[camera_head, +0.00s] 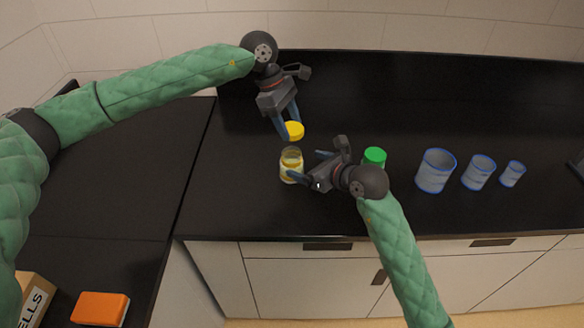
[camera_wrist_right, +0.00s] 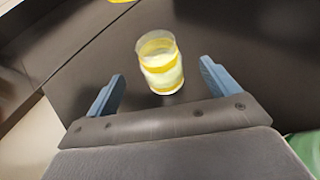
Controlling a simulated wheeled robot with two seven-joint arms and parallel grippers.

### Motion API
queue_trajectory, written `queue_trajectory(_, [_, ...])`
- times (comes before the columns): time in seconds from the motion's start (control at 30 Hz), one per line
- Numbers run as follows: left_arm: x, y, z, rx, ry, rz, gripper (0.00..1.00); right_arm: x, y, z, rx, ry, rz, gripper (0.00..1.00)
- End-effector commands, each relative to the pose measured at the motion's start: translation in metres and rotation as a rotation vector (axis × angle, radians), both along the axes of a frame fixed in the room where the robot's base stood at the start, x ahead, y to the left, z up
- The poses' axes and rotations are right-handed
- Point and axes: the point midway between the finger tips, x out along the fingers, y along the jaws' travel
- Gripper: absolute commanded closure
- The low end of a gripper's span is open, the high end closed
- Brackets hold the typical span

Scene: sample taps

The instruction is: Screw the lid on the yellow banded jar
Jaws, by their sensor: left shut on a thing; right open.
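The yellow banded jar (camera_head: 291,164) stands upright and without a lid on the black counter in the head view. It also shows in the right wrist view (camera_wrist_right: 160,65), ahead of the gripper and roughly between its fingers. My left gripper (camera_head: 287,127) is shut on the yellow lid (camera_head: 295,131) and holds it above and slightly behind the jar. My right gripper (camera_head: 306,166) is open and lies at the jar's right side; its blue fingers (camera_wrist_right: 161,88) reach toward the jar without visibly gripping it.
A jar with a green lid (camera_head: 374,157) stands right of my right gripper, partly hidden by it. Several blue-rimmed beakers, including a large one (camera_head: 436,172), stand farther right. An orange block (camera_head: 100,309) and a cardboard box (camera_head: 34,298) are at the lower left.

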Motion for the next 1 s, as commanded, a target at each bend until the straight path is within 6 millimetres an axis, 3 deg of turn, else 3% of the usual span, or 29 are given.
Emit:
queue_trajectory(0.5, [0.000, 0.000, 0.000, 0.000, 0.000, 0.000, 0.66, 0.050, 0.048, -0.029, 0.000, 0.002, 0.001, 0.13])
queue_trajectory(1.0, [0.000, 0.000, 0.000, 0.000, 0.000, 0.000, 0.66, 0.058, 0.055, -0.034, -0.001, 0.001, 0.000, 0.13])
